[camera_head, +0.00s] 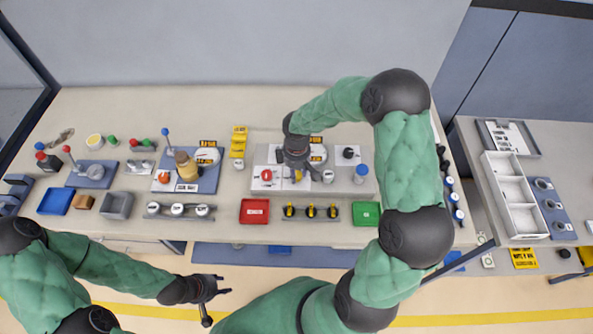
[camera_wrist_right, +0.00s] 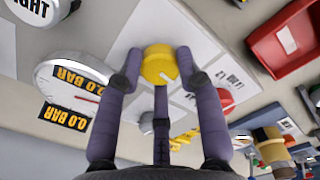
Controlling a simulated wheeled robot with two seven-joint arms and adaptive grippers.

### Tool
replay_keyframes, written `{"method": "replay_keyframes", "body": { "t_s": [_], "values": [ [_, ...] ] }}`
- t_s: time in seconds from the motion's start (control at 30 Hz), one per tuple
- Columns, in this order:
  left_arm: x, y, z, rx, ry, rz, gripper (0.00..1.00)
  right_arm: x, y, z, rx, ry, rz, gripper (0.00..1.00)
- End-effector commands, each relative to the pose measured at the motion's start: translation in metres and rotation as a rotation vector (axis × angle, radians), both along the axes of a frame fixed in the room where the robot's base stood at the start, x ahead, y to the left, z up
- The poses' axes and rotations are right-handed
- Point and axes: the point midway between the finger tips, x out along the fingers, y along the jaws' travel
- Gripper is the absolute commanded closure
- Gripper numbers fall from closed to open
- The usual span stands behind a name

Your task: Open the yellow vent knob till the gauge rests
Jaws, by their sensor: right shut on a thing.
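The yellow vent knob (camera_wrist_right: 159,66) sits on a pale panel (camera_head: 262,156) at the middle of the bench. In the head view the gripper mostly hides the knob. A round white gauge (camera_wrist_right: 72,85) with a thin red needle and yellow BAR labels is beside the knob; it also shows in the head view (camera_head: 318,155), partly behind the gripper. My left gripper (camera_head: 224,285) is open and empty, in front of the bench.
A red tray (camera_head: 254,211), a green tray (camera_head: 366,214) and a rack with yellow-topped items (camera_head: 311,212) line the front edge. A second panel with a brass-coloured cylinder (camera_head: 186,166) is to the left. A side table with a white divided tray (camera_head: 513,190) is at right.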

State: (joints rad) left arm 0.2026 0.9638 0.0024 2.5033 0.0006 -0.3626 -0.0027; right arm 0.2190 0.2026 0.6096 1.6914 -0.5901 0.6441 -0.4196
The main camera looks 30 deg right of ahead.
Motion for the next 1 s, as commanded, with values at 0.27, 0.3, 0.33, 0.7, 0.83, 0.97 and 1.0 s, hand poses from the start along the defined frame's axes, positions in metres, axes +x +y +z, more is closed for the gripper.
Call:
{"method": "replay_keyframes", "body": {
  "t_s": [0.27, 0.3, 0.33, 0.7, 0.83, 0.97, 1.0],
  "values": [
    [-0.0001, -0.0001, 0.0011, 0.000, 0.000, 0.000, 0.60, -0.0029, -0.0001, -0.0018, -0.001, 0.009, 0.029, 0.96],
    [-0.0001, -0.0001, 0.0011, 0.000, 0.000, 0.000, 0.60, -0.0029, -0.0002, -0.0019, -0.001, 0.009, 0.029, 0.96],
    [-0.0001, -0.0001, 0.0011, 0.000, 0.000, 0.000, 0.60, -0.0029, -0.0002, -0.0019, -0.001, 0.009, 0.029, 0.96],
    [-0.0001, 0.0000, 0.0010, 0.000, 0.000, 0.000, 0.60, -0.0023, -0.0002, -0.0016, -0.001, 0.007, 0.028, 0.40],
    [0.0000, 0.0000, 0.0011, 0.000, 0.000, 0.000, 0.60, -0.0014, -0.0001, -0.0010, -0.001, 0.004, 0.027, 0.40],
    [0.0000, 0.0000, 0.0011, 0.000, 0.000, 0.000, 0.60, -0.0009, -0.0002, -0.0002, 0.000, 0.002, 0.027, 0.40],
    [0.0000, 0.0000, 0.0011, 0.000, 0.000, 0.000, 0.60, -0.0006, -0.0002, 0.0010, 0.000, 0.002, 0.027, 0.40]
  ]
}}
